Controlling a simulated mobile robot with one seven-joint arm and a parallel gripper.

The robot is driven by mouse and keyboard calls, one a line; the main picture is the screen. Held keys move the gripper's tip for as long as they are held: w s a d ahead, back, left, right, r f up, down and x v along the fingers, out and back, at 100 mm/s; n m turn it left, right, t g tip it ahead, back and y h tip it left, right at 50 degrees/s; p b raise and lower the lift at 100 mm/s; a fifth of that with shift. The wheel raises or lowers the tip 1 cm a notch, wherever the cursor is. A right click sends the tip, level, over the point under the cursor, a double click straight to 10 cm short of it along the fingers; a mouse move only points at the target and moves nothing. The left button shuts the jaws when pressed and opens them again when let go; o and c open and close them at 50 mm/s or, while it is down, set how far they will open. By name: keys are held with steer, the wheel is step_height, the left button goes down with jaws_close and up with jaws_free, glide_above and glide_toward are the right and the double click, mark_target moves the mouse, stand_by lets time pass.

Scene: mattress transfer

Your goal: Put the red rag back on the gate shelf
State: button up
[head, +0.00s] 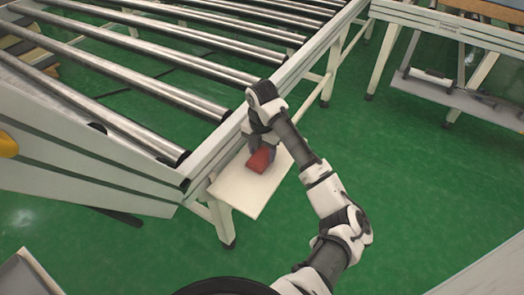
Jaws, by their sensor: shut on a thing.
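The red rag (260,160) is a small folded red piece over the white gate shelf (245,195). The shelf is a pale flat board fixed low beside the roller conveyor's frame. My gripper (259,149) comes down over the shelf and is shut on the rag. The fingertips are small and partly hidden by the wrist. I cannot tell whether the rag touches the board.
The roller conveyor (150,75) fills the upper left, its frame edge right by the shelf. A second frame with a low grey ledge (460,97) stands at the upper right. Green floor (430,190) is clear on the right.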

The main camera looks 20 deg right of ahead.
mark_target(262, 154)
steer(key=shift+f, duration=0.2)
steer(key=o, duration=1)
steer(key=shift+r, duration=0.1)
step_height(262, 154, up, 12)
steer(key=shift+r+p, duration=0.1)
steer(key=shift+p, duration=0.25)
